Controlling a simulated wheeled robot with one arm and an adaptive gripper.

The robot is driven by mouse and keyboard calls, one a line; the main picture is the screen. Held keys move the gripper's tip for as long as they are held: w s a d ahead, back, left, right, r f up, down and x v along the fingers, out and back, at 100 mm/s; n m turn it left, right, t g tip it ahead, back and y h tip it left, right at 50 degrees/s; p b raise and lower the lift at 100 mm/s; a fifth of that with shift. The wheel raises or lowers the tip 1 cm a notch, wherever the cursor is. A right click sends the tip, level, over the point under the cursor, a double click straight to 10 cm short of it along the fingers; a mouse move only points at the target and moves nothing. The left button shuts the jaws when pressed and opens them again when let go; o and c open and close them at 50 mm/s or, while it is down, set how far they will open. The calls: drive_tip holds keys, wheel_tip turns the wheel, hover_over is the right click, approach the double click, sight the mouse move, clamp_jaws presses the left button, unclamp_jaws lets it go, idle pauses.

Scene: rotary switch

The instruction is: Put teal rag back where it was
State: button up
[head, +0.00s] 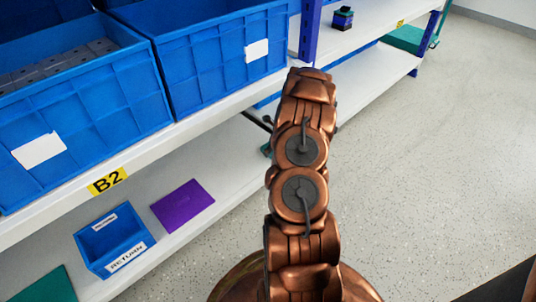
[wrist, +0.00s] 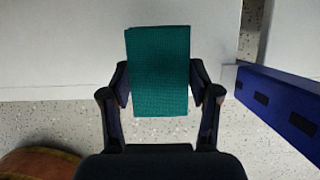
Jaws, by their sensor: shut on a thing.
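The teal rag (wrist: 158,70) is a flat, textured rectangle upright in the middle of the wrist view. My gripper (wrist: 160,82) is shut on it, with one dark finger at each side edge. In the wrist view the rag overlaps a pale shelf surface (wrist: 60,60); I cannot tell whether it touches it. In the head view my arm hides most of the gripper, and only a small teal sliver (head: 265,149) shows left of the arm, at the lower shelf's edge.
The lower shelf (head: 225,165) holds a blue RETURN bin (head: 116,240), a purple mat (head: 182,205) and a green mat (head: 45,287). Large blue crates (head: 205,60) stand above, behind the B2 label (head: 108,181). A blue post (wrist: 280,105) stands at right. Speckled floor (head: 430,170) is clear.

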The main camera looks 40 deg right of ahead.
sight(268, 144)
drive_tip(key=w, duration=0.2)
drive_tip(key=w+b, duration=0.1)
drive_tip(key=shift+w+d+f, duration=0.2)
drive_tip(key=shift+w+d, duration=0.05)
drive_tip(key=shift+d, duration=0.05)
drive_tip(key=shift+f+b, duration=1.35)
drive_tip(key=shift+f, duration=0.45)
drive_tip(key=shift+r, duration=0.1)
drive_tip(key=o, duration=1)
drive_tip(key=p+v, duration=0.5)
drive_tip(key=v, duration=0.7)
